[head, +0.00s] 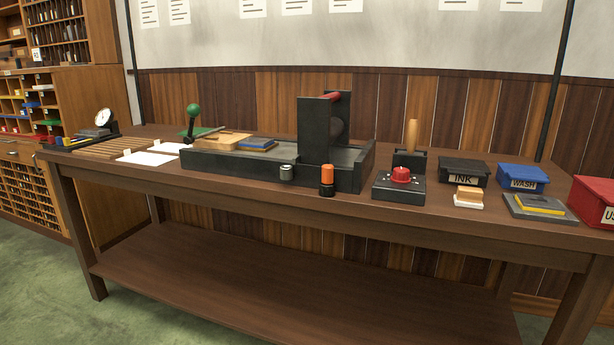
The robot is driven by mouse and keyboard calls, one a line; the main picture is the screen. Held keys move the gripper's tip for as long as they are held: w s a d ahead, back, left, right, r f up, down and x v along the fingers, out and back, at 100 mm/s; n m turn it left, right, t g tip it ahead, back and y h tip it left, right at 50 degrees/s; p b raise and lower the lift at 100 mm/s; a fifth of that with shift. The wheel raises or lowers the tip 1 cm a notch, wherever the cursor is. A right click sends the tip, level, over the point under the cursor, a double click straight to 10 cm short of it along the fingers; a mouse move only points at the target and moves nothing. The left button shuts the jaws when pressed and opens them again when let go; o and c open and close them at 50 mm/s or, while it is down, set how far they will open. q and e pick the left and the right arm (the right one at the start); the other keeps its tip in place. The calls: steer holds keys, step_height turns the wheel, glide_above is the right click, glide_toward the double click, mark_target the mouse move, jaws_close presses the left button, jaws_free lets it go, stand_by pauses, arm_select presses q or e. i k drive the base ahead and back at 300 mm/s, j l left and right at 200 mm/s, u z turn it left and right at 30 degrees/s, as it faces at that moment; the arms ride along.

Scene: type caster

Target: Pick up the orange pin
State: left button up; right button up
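The orange pin (327,174) is a small upright cylinder with an orange upper part and a dark lower part. It is at the front side of the black press (270,165), near the table's front edge. I cannot tell whether it sits in the press or stands just in front of it. A similar grey-topped cylinder (287,173) is to its left. Neither of my grippers is in view.
The wooden table (420,228) also holds a red-knobbed black box (400,178), an INK bin (464,172), a blue WASH bin (522,178), a red bin (592,199) and a green-balled lever (193,112). Shelves (55,40) stand at the left.

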mark_target(327, 170)
steer(key=i+j+z, duration=0.1)
steer(key=j, duration=0.4)
steer(key=i+j+z, duration=0.15)
steer(key=j, duration=0.35)
steer(key=i+j+z, duration=0.1)
steer(key=j, duration=0.4)
steer(key=i+j+z, duration=0.15)
steer(key=j, duration=0.35)
